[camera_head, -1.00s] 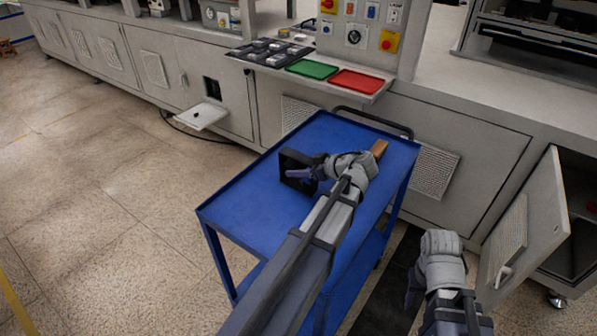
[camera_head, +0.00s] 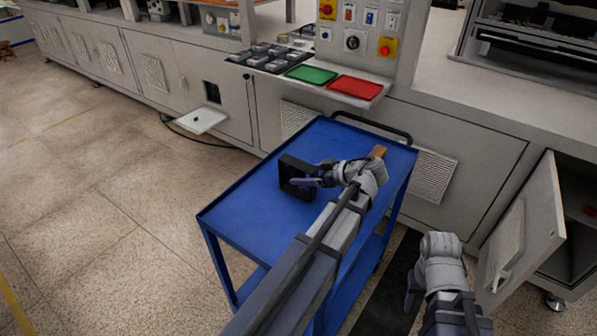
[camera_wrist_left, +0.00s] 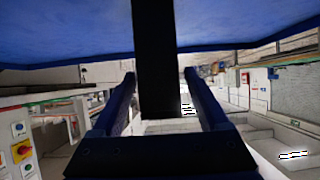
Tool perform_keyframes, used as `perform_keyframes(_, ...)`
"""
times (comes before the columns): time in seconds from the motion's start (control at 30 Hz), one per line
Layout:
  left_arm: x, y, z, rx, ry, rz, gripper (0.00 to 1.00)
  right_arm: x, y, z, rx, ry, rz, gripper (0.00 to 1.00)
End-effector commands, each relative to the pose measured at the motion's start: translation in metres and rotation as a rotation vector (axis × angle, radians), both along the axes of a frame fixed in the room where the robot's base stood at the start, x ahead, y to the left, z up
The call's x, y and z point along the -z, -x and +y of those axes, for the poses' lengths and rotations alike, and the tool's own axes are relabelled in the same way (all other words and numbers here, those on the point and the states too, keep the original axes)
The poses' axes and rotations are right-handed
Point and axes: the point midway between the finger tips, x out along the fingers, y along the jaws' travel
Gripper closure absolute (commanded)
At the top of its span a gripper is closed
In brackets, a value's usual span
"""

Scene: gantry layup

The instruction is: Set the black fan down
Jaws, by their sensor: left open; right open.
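The black fan (camera_head: 287,166) stands upright on the blue top of the cart (camera_head: 250,213), left of the middle. In the left wrist view the fan (camera_wrist_left: 155,55) is a dark upright bar between the two fingers, with a visible gap on each side. My left gripper (camera_head: 309,181) is open around the fan's near side, and its fingers partly hide it. My right gripper (camera_head: 412,290) is open and empty, low beside the cart's right side.
A brown block (camera_head: 378,152) lies at the cart's far right, by my left wrist. Green (camera_head: 311,73) and red (camera_head: 356,88) trays sit on the machine shelf behind. An open cabinet door (camera_head: 524,232) stands at right. The cart's front left is clear.

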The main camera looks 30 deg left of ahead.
Motion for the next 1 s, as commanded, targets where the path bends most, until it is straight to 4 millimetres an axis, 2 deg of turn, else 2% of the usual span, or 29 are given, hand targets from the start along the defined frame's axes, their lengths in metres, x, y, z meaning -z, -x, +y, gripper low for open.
perform_keyframes(0.03,-0.012,0.000,-0.012,0.004,0.000,0.001,0.23,-0.012,0.000,0.000,0.000,0.000,0.000,0.50)
perform_keyframes(0.2,-0.028,0.003,-0.042,0.004,0.000,0.000,0.23,-0.028,0.000,0.000,0.001,0.000,0.000,0.50)
perform_keyframes(0.43,-0.040,0.005,-0.069,0.001,0.000,0.000,0.23,-0.040,0.000,0.000,0.001,0.000,0.000,0.50)
perform_keyframes(0.63,-0.042,0.006,-0.076,-0.001,0.000,0.000,0.23,-0.042,0.000,0.000,0.001,0.000,0.000,0.50)
perform_keyframes(1.0,-0.042,0.006,-0.076,-0.001,0.000,0.000,0.23,-0.042,0.000,0.000,0.001,0.000,0.000,0.50)
